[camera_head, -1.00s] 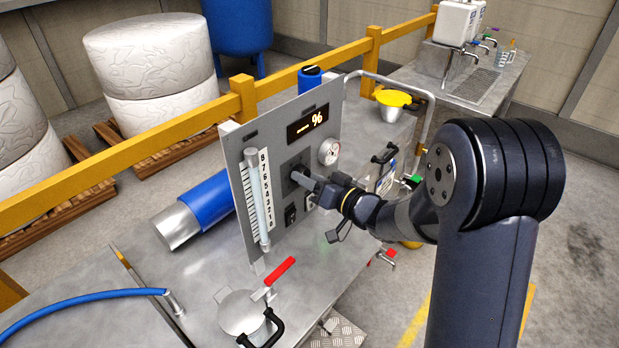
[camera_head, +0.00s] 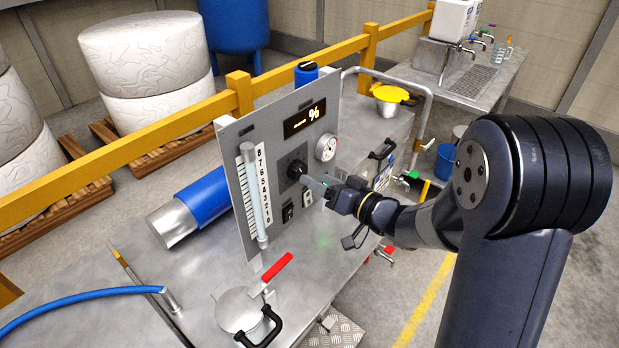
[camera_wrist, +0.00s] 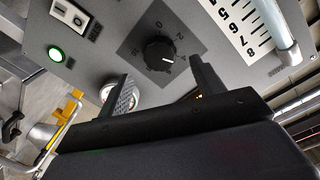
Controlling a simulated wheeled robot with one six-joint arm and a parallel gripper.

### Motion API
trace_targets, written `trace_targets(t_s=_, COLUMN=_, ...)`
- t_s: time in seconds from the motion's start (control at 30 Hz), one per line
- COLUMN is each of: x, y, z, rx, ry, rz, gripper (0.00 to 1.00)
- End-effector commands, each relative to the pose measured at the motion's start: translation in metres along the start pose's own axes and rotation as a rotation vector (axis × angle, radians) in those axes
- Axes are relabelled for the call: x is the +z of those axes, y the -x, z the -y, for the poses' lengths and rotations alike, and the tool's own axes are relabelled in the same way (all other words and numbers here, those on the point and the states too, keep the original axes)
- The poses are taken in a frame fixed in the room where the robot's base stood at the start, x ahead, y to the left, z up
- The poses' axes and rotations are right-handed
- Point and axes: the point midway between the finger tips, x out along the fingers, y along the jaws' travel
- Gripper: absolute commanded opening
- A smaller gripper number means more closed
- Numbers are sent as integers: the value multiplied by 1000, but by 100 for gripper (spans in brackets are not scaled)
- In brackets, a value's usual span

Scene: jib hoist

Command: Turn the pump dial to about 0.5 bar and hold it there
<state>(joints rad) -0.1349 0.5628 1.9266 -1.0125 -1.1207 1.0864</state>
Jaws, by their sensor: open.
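The pump dial is a round black knob (camera_wrist: 160,55) with a white pointer line, on a dark grey square plate with numbers, in the wrist view. In the head view the dial (camera_head: 296,168) shows on the grey upright panel, left of my gripper (camera_head: 316,185). In the wrist view my gripper (camera_wrist: 158,80) is open, its two fingers pointing at the panel. The knob is seen between the fingertips, and I see no contact with it. The pressure gauge (camera_head: 326,147) is a round white face to the right of the dial; its reading is too small to tell.
A tall scale tube (camera_head: 255,195) stands left. A switch (camera_head: 288,211) is below the dial, and a lit green button (camera_wrist: 56,53) shows in the wrist view.

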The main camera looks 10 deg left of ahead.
Motion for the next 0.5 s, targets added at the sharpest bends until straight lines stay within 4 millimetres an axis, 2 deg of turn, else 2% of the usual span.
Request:
trace_targets(t_s=0.03, x=1, y=13, z=-2, rx=4, ry=0, rz=-4, gripper=64)
trace_targets(t_s=0.2, x=1, y=43, z=-1, rx=3, ry=-1, rz=-2, gripper=64)
trace_targets(t_s=0.33, x=0, y=56, z=-1, rx=1, ry=0, rz=-2, gripper=64)
trace_targets(t_s=0.5, x=0, y=62, z=0, rx=0, ry=-1, rz=-1, gripper=64)
